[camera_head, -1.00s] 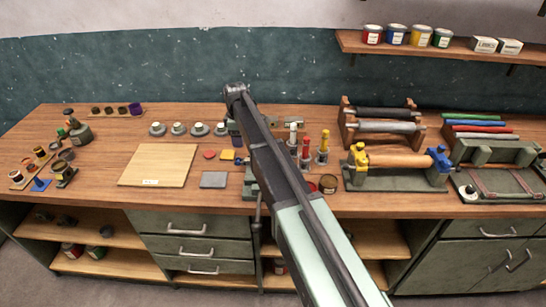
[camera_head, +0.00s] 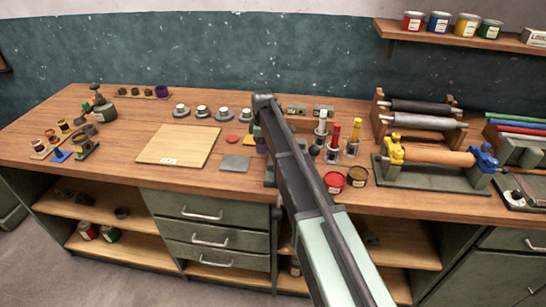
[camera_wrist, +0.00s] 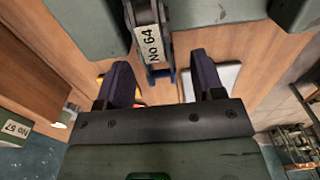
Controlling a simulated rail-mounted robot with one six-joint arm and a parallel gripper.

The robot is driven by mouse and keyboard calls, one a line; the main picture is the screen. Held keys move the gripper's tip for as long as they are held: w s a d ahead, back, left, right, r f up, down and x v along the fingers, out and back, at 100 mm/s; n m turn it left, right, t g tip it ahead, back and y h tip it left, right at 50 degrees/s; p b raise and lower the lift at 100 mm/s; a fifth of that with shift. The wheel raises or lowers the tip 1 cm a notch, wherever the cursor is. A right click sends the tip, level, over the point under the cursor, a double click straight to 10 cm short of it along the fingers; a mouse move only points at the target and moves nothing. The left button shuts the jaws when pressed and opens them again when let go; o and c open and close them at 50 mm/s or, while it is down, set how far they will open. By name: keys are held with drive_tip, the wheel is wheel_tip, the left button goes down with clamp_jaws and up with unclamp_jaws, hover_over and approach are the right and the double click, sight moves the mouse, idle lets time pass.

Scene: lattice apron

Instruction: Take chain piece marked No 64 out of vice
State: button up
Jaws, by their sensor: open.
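The chain piece (camera_wrist: 147,18) is a dark link with a white label reading No 64. In the wrist view it stands upright in the picture between the grey-green blocks of the vice (camera_wrist: 85,25). My gripper (camera_wrist: 160,72) is open, with its two dark fingers apart. The lower end of the chain piece shows in line with the gap between the fingers, and neither finger visibly touches it. In the head view my arm hides the chain piece, my gripper and most of the vice; a grey-green part (camera_head: 269,174) shows beside the arm.
A wooden board (camera_head: 180,146) and a grey plate (camera_head: 235,163) lie left of my arm. A red tin (camera_head: 334,182) and tools with coloured handles (camera_head: 355,133) stand close on its right. A roller stand (camera_head: 433,172) is further right. Another numbered label (camera_wrist: 16,128) shows in the wrist view.

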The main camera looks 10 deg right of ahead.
drive_tip(key=shift+f, duration=0.15)
drive_tip(key=c, duration=1.1)
drive_tip(key=shift+p, duration=0.3)
